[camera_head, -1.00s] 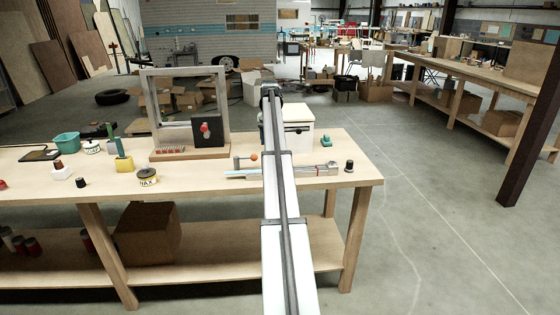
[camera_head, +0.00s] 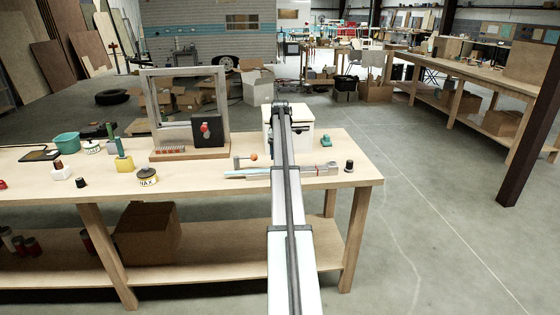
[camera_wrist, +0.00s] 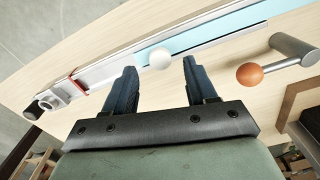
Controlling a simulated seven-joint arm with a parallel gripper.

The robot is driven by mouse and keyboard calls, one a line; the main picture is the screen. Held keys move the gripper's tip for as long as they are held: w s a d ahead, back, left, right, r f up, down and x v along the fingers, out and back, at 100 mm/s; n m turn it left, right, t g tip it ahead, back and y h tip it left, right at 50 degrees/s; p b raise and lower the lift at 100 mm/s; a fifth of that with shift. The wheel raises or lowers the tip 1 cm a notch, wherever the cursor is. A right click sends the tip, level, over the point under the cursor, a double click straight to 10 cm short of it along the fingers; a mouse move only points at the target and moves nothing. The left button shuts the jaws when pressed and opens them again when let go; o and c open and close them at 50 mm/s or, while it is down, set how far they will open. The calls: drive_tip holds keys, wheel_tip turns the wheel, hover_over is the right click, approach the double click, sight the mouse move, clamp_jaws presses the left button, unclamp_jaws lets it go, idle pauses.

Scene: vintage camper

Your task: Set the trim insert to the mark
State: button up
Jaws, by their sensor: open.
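The trim insert looks like the light blue strip (camera_wrist: 215,30) lying in a long pale metal rail (camera_wrist: 112,67). A white ball knob (camera_wrist: 160,58) stands at the strip's left end in the wrist view. A red band (camera_wrist: 64,84) crosses the rail further left and looks like the mark, apart from the strip. In the head view the strip (camera_head: 248,173) lies near the bench's front edge, the red band (camera_head: 318,169) to its right. My gripper (camera_wrist: 160,67) is open, its dark fingers either side of the knob in the picture; their height is unclear. My arm hides the gripper in the head view.
An orange ball on a metal handle (camera_wrist: 250,74) is close right of my fingers in the wrist view. On the bench (camera_head: 200,190) are a framed stand (camera_head: 225,100), a white box (camera_head: 303,130), a yellow block (camera_head: 124,164) and a tin (camera_head: 147,177).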

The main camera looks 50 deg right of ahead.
drive_tip(key=shift+f, duration=1.35)
drive_tip(key=shift+c, duration=0.4)
clamp_jaws()
